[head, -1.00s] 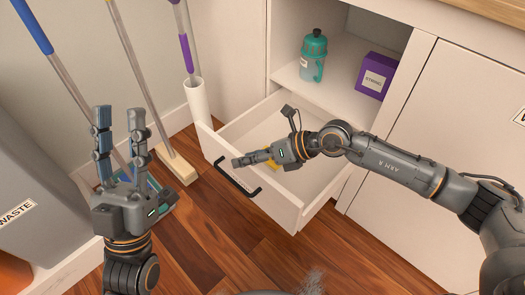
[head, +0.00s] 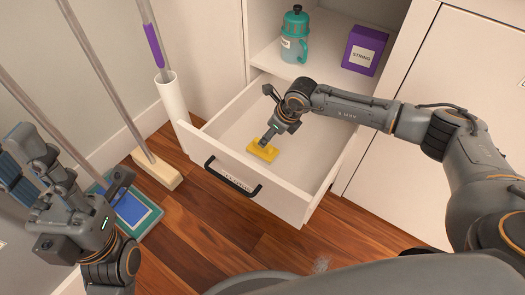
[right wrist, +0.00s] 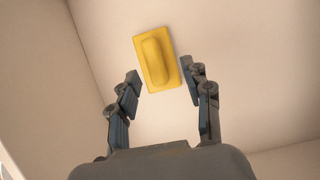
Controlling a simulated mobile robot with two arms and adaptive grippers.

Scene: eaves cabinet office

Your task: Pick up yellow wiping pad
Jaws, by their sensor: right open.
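The yellow wiping pad (head: 262,150) lies on the floor of the open white drawer (head: 232,170). In the right wrist view the pad (right wrist: 156,58) has a raised grip along its middle and sits just beyond and between the fingertips. My right gripper (head: 268,136) reaches down into the drawer over the pad; its fingers (right wrist: 166,80) are open and empty. My left gripper (head: 38,180) is at the left, away from the drawer, its fingers spread apart with nothing between them.
A teal bottle (head: 295,35) and a purple box labelled STRING (head: 364,50) stand on the shelf above the drawer. A white tube (head: 172,98) stands by the drawer's left side. A broom (head: 157,170) and a blue-green flat mop (head: 130,212) rest on the wooden floor.

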